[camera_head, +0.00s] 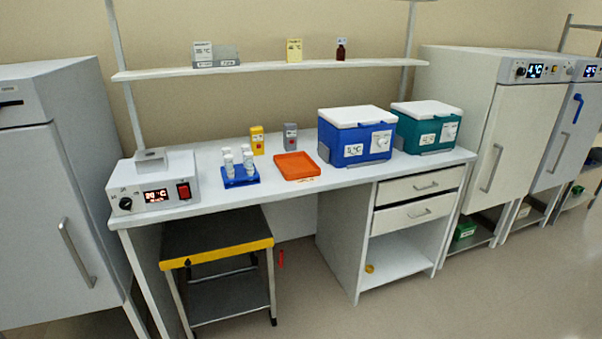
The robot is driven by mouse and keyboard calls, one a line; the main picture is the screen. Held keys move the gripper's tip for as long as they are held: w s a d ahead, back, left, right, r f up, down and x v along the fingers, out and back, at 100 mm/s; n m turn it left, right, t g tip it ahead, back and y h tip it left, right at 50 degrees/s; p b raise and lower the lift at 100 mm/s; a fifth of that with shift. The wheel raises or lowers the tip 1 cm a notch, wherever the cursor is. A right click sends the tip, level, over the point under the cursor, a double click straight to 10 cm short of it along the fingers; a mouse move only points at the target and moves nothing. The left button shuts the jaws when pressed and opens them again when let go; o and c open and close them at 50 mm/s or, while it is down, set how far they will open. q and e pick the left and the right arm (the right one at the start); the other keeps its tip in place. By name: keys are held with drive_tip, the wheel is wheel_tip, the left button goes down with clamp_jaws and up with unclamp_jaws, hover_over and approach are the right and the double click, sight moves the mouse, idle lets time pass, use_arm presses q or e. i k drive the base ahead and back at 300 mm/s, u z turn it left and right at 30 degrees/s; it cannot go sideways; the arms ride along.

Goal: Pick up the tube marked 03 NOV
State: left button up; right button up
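Several white-capped tubes (228,159) stand upright in a blue rack (240,180) on the left part of the bench. Their markings are too small to read, so I cannot tell which one is marked 03 NOV. Neither of my grippers shows in the head view.
An orange tray (296,166) lies right of the rack. A heater box (153,184) stands left of it. A blue cooler (354,135) and a teal cooler (427,127) stand at the right. A yellow-edged cart (216,251) sits under the bench (345,183). The floor in front is clear.

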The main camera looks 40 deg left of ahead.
sight(248, 156)
drive_tip(key=z, duration=0.05)
drive_tip(key=i, duration=2.55)
drive_tip(key=u, duration=1.3)
drive_tip(key=i, duration=0.8)
drive_tip(key=u, duration=0.9)
